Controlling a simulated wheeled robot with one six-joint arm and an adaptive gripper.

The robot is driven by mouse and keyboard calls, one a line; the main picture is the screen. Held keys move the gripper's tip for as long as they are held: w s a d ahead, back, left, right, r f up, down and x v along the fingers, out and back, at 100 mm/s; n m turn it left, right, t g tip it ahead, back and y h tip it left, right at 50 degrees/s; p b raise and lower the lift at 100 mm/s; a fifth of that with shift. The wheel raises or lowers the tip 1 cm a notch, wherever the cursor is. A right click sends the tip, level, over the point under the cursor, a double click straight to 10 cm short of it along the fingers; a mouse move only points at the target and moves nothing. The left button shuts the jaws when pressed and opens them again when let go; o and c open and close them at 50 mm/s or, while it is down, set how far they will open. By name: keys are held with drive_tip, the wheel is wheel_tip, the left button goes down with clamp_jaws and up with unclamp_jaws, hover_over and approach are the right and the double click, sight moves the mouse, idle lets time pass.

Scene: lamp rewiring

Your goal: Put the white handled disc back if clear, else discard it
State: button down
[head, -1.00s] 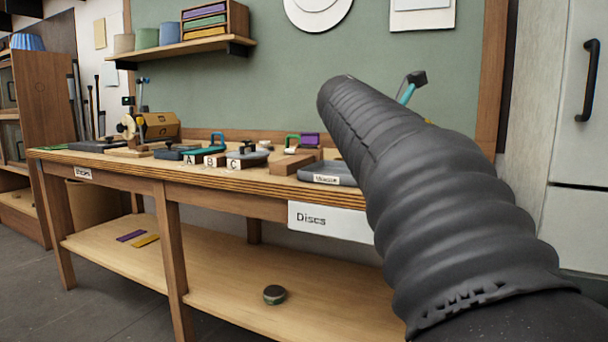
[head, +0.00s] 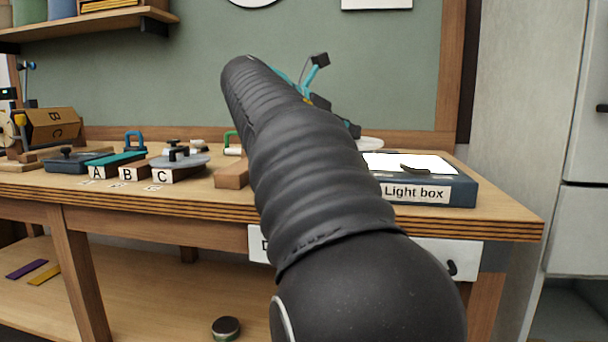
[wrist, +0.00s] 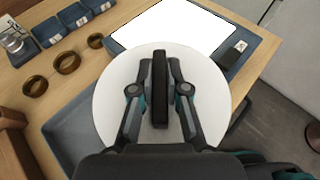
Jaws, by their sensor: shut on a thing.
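In the wrist view, my gripper (wrist: 160,95) is shut on the dark upright handle of the white disc (wrist: 112,98). The disc is round, pale and plain on the side that shows; fingers and handle cover its middle. In the head view, only an edge of the white disc (head: 369,143) shows behind my arm, left of the light box (head: 462,191). The light box's lit white panel also shows in the wrist view (wrist: 185,22), and the disc overlaps its near edge in the picture. I cannot tell the disc's height or any mark on it.
A blue-grey tray (wrist: 62,140) lies partly under the disc in the wrist view. Brown rings (wrist: 66,62) and small blue bins (wrist: 75,16) stand at upper left. A dark piece (head: 415,169) overlaps the lit panel.

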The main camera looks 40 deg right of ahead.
drive_tip(key=w+f, duration=0.1)
drive_tip(key=w, duration=0.2)
drive_tip(key=w+a+f, duration=0.1)
drive_tip(key=w+f, duration=0.1)
drive_tip(key=w+f+b, duration=0.1)
drive_tip(key=w+f, duration=0.1)
drive_tip(key=w, duration=0.1)
drive_tip(key=shift+w+a+f, duration=0.2)
drive_tip(key=shift+w+a, duration=0.15)
drive_tip(key=shift+f+b, duration=0.85)
drive_tip(key=shift+f, duration=1.15)
drive_tip(key=shift+f, duration=0.1)
drive_tip(key=c, duration=1.2)
unclamp_jaws()
drive_tip(key=shift+a+r, duration=0.15)
drive_tip(key=shift+r, duration=0.1)
drive_tip(key=p+v, duration=0.3)
drive_tip(key=v, duration=0.8)
drive_tip(key=shift+w+a+r, duration=0.1)
drive_tip(key=shift+a, duration=0.2)
